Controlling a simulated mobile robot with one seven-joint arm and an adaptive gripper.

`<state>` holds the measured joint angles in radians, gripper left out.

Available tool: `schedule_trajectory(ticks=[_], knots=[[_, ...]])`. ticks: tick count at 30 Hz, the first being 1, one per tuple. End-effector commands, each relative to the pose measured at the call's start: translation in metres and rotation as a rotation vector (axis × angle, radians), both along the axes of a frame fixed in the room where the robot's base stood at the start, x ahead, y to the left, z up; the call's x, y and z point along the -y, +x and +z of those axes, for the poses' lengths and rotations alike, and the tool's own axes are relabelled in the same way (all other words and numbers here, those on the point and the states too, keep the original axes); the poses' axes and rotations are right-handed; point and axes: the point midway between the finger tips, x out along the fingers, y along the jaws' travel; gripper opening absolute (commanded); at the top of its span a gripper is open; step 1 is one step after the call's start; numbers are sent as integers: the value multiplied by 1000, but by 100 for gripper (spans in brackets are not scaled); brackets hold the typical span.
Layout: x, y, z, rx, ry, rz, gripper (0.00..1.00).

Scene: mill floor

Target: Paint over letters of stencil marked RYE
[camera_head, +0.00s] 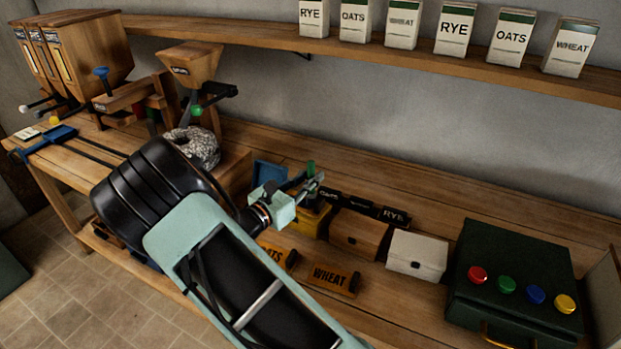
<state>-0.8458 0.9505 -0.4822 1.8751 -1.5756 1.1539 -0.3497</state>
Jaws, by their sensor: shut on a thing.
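The black plate marked RYE (396,216) stands at the right end of a row of dark plates behind the small boxes on the bench. A black plate marked OATS (329,195) is at the left of this row. My gripper (312,183) is above the yellow box (311,222), to the left of the RYE plate and apart from it. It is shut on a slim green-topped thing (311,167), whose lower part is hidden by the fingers. I cannot tell whether it is a brush or marker.
A brown box (358,236) and a white box (415,254) stand in front of the plates. Wooden blocks marked WHEAT (333,278) and OATS (275,254) lie nearer. A green case (512,262) with coloured knobs fills the right. Labelled packets line the shelf (400,58).

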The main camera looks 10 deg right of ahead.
Motion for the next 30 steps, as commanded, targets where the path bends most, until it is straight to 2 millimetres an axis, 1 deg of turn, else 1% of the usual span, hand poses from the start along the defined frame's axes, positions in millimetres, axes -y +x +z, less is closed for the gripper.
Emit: schedule_trajectory(ticks=[1, 18, 22, 30], knots=[[0, 1, 16, 5, 2, -1, 0], [1, 6, 66, 7, 1, -17, 0], [2, 6, 71, 6, 1, -19, 0], [2, 6, 71, 5, 0, -19, 0]])
